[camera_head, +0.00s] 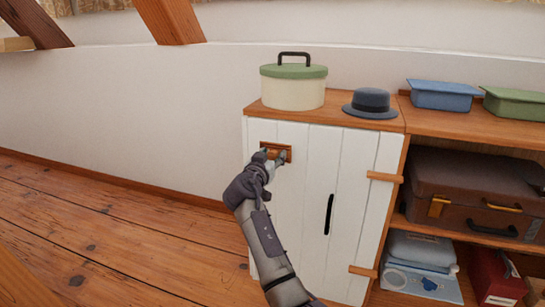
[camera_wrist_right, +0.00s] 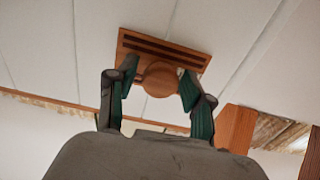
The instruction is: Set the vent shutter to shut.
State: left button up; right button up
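The vent shutter (camera_head: 277,144) is a small orange-brown wooden plate on the upper part of the white cabinet door. In the right wrist view the vent shutter (camera_wrist_right: 165,45) shows dark slots along its length and a round wooden knob (camera_wrist_right: 160,78) at its lower edge. My right gripper (camera_wrist_right: 159,77) is at the vent, with one finger on each side of the knob. The fingers are spread, with a slim gap showing on the left side; contact on the right side is unclear. In the head view my right gripper (camera_head: 272,157) partly covers the vent. My left gripper is out of view.
The white door (camera_head: 310,215) has a black vertical handle (camera_head: 328,213). On top stand a cream pot with green lid (camera_head: 293,88) and a grey-blue hat (camera_head: 371,102). Open shelves at right hold a brown suitcase (camera_head: 470,185). The wooden floor (camera_head: 110,225) at left is clear.

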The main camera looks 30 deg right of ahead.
jog(key=shift+s, duration=0.1)
jog(key=v, duration=1.2)
dwell(0.4)
